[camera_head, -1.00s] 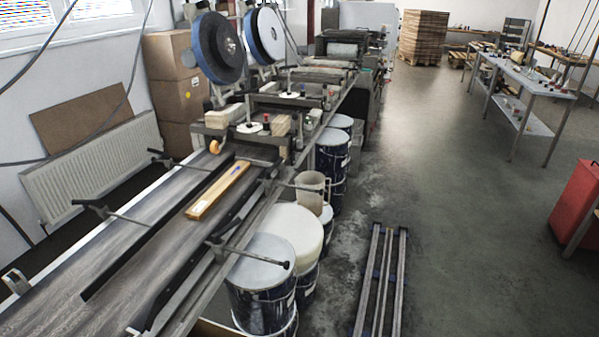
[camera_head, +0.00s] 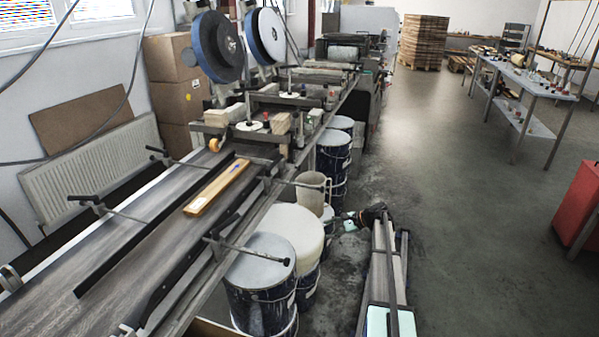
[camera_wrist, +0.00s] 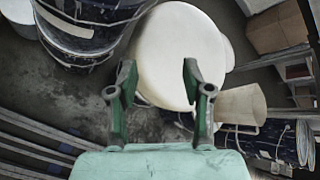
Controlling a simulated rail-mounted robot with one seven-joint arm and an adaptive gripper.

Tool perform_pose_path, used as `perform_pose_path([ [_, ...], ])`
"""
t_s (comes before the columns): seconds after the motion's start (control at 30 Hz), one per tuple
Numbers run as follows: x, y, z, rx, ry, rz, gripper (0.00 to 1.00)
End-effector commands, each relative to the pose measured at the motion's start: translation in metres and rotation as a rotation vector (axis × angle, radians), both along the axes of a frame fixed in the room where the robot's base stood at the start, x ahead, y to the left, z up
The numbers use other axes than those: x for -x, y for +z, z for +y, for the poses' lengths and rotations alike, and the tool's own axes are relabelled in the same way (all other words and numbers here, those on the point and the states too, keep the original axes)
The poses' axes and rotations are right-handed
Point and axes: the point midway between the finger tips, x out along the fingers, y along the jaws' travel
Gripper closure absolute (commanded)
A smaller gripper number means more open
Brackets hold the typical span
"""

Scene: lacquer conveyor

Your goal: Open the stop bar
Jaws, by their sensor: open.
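On the conveyor (camera_head: 150,215), a long dark bar (camera_head: 150,232) runs lengthwise and a second dark bar (camera_head: 185,270) lies along its right edge. I cannot tell which dark bar is the stop bar. A wooden block (camera_head: 217,187) lies between them. Black-knobbed rods, one on the right (camera_head: 250,251), reach over the conveyor sides. My gripper (camera_head: 343,221) is right of the conveyor and barrels, low and apart from the bars. In the wrist view its green fingers (camera_wrist: 158,75) are spread and empty, facing a white lid (camera_wrist: 180,50). No bar is identifiable there between the fingers.
Dark barrels stand along the conveyor's right side, one with a pale grey lid (camera_head: 262,258) and one with a white lid (camera_head: 294,229). A translucent jug (camera_head: 312,187) stands among them. The floor (camera_head: 470,240) to the right is clear up to a red cabinet (camera_head: 575,205).

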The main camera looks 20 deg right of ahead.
Motion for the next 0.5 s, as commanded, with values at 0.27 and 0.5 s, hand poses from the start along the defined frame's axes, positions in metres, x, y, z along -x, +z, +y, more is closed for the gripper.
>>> perform_pose_path([
  [0.27,-0.097,0.163,-0.086,-0.613,-0.189,0.02,0.5],
  [0.5,-0.094,0.186,-0.081,-0.861,-0.216,0.162,0.5],
])
